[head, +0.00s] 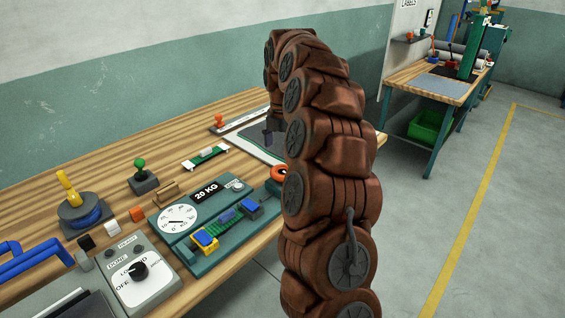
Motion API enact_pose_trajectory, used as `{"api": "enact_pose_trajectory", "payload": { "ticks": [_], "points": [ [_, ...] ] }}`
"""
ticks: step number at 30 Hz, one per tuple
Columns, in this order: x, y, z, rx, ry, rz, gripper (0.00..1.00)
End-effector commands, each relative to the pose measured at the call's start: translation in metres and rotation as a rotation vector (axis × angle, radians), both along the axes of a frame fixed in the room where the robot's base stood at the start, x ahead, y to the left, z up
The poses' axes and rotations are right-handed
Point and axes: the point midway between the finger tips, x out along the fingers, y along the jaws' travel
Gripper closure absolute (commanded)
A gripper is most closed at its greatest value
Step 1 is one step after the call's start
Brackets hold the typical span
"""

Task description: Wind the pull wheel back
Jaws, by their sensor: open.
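The pull wheel, an orange ring with a dark centre (278,173), is at the right end of the teal test rig (188,253) and partly hidden behind my arm. The rig carries a white dial (177,219), a "20 KG" plate (207,190), a yellow clamp (204,240) and a blue clamp (250,207). A green strip (226,222) lies between the clamps. My gripper (273,134) points down above the bench behind the wheel, apart from it. It is open, small and dark, and partly covered by my arm.
A control box with a knob (133,270) stands at the front left. A green-knobbed lever (141,170), a blue spool with a yellow handle (83,211), and small blocks sit on the wooden bench (115,167). A second bench (428,82) stands at the back right.

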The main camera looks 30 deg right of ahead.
Motion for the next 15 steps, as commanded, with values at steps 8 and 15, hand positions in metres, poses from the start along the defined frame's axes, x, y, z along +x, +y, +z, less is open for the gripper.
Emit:
{"api": "enact_pose_trajectory", "payload": {
  "ticks": [8,15],
  "points": [
    [0.001,0.000,0.030,-0.002,-0.001,-0.001,0.00],
    [0.000,0.000,0.038,0.000,-0.001,0.000,0.00]
  ]
}}
